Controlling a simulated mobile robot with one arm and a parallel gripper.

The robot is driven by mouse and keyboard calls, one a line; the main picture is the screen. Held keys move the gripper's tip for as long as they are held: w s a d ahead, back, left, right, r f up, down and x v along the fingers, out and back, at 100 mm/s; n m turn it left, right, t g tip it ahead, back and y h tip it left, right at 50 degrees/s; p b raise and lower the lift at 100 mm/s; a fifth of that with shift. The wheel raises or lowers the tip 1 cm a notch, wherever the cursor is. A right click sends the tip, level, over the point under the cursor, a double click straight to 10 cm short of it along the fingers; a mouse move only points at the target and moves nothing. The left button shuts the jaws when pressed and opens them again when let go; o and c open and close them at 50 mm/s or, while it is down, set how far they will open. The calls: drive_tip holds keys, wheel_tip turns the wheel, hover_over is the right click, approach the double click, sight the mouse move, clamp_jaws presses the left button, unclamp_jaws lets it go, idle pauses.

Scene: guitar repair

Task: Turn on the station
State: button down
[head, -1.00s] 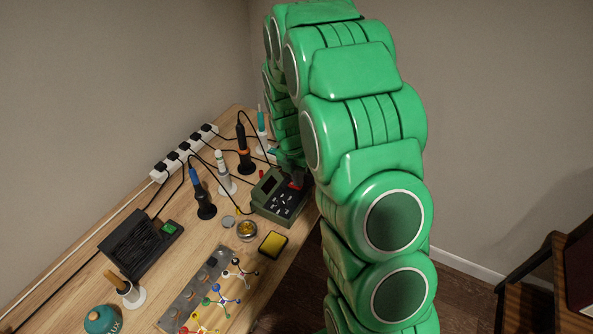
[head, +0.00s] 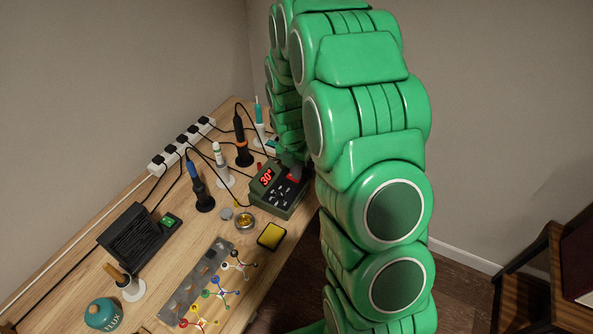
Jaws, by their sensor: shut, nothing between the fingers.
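The station (head: 281,200) is a dark green box with buttons at the right edge of the wooden table. Its display (head: 266,178) is lit with red digits that look like 30 and a small mark. A red part (head: 294,173) shows on its upper right, partly behind my arm. My gripper (head: 292,162) is at the station's upper right, shut and small in the picture. My green arm hides much of it, and I cannot tell whether it touches the station.
Soldering irons in stands (head: 203,192) and a white power strip (head: 180,146) with cables are left of the station. A wooden shelf (head: 540,280) stands at right.

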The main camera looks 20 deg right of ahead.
sight(290, 175)
drive_tip(key=shift+w+a+r, duration=0.1)
drive_tip(key=shift+w+a, duration=0.4)
drive_tip(key=shift+w, duration=0.05)
wheel_tip(290, 175, up, 14)
drive_tip(key=w+a, duration=0.1)
drive_tip(key=shift+w+a, duration=0.2)
idle(0.5)
drive_tip(key=shift+s, duration=0.1)
drive_tip(key=shift+s+d, duration=0.4)
drive_tip(key=shift+s, duration=0.1)
